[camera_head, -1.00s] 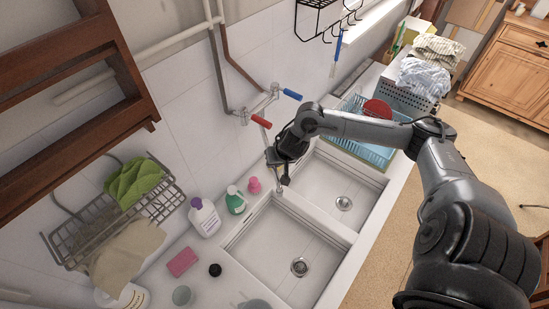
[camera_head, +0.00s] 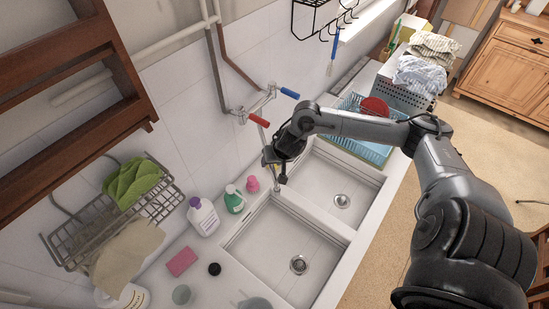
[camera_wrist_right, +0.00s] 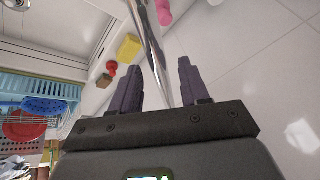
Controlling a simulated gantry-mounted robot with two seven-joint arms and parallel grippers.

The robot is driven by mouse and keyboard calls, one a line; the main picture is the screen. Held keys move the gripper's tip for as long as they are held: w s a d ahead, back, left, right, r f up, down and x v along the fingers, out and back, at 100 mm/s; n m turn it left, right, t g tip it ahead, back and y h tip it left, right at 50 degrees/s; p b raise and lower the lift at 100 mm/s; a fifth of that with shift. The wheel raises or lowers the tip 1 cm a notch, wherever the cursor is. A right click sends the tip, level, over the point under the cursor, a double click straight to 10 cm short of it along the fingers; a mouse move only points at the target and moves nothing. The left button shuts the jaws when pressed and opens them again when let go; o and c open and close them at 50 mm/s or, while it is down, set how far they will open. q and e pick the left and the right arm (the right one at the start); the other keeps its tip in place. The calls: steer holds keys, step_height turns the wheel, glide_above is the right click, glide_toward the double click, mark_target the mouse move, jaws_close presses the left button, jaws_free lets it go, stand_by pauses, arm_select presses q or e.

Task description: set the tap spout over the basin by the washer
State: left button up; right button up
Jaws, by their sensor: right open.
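The wall tap with red and blue handles (camera_head: 270,105) carries a thin chrome spout (camera_head: 264,135) that hangs down; its lower end shows near the back end of the divider between two white basins. The near basin (camera_head: 265,250) is lower left and the far basin (camera_head: 330,185) is upper right. My right gripper (camera_head: 275,163) is at the spout and hides part of it. In the right wrist view the chrome spout (camera_wrist_right: 153,50) runs between the two spread dark fingers of my right gripper (camera_wrist_right: 160,88), with gaps showing. I cannot make out a washer. My left gripper is out of view.
Bottles stand on the ledge behind the near basin: a white one (camera_head: 203,217), a green one (camera_head: 234,200) and a pink one (camera_head: 252,184). A blue dish rack (camera_head: 360,125) is beyond the far basin. A wire shelf (camera_head: 80,240) hangs at left.

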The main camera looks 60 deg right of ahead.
steer(key=v, duration=1)
steer(key=shift+r, duration=0.35)
steer(key=shift+s, duration=0.1)
